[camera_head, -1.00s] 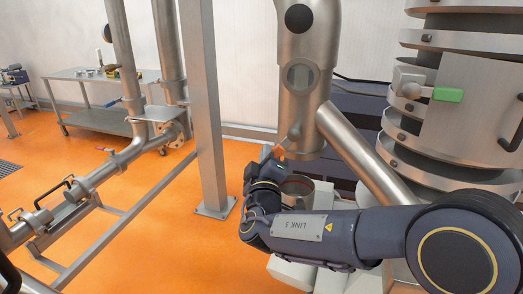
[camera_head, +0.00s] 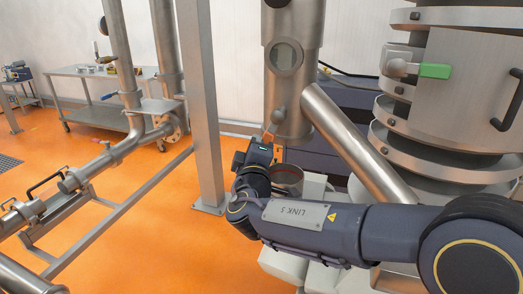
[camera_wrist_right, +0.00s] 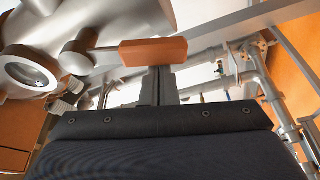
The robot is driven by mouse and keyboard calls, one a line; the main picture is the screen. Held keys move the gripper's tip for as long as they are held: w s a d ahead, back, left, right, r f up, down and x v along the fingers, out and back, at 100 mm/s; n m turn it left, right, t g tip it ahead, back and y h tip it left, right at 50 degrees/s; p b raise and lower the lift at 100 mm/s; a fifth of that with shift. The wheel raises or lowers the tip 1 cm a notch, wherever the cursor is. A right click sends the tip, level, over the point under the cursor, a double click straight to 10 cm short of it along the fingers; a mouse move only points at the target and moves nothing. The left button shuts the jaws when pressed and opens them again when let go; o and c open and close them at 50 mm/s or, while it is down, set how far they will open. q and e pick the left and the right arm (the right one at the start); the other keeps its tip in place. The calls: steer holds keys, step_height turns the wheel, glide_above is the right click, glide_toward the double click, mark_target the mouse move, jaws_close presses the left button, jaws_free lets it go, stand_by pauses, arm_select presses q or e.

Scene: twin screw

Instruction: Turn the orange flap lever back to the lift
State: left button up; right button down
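The orange flap lever (camera_wrist_right: 152,52) runs sideways across the upper middle of the right wrist view. Its left end joins a round metal hub on the steel pipe. In the head view only a small orange bit of the lever (camera_head: 267,138) shows, by the steel pipe and just above my right gripper. My right gripper (camera_wrist_right: 160,70) has its two fingers close together, with the tips right at the lower edge of the lever. I see nothing clearly held between them, and cannot tell whether they touch the lever. My left gripper is not in view.
The steel pipe (camera_head: 296,90) with a round sight glass stands just behind my right gripper, and a slanted pipe (camera_head: 355,145) runs down right from it. A grey post (camera_head: 201,110) stands left.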

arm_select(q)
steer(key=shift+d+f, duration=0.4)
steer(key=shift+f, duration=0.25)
arm_select(e)
steer(key=s+d+n+g, duration=0.2)
steer(key=d+n+g, duration=0.1)
steer(key=d+n, duration=0.4)
steer(key=shift+s+d+f+n, duration=0.15)
steer(key=shift+f+n, duration=0.25)
steer(key=shift+n, duration=0.8)
steer(key=shift+d+r, duration=0.1)
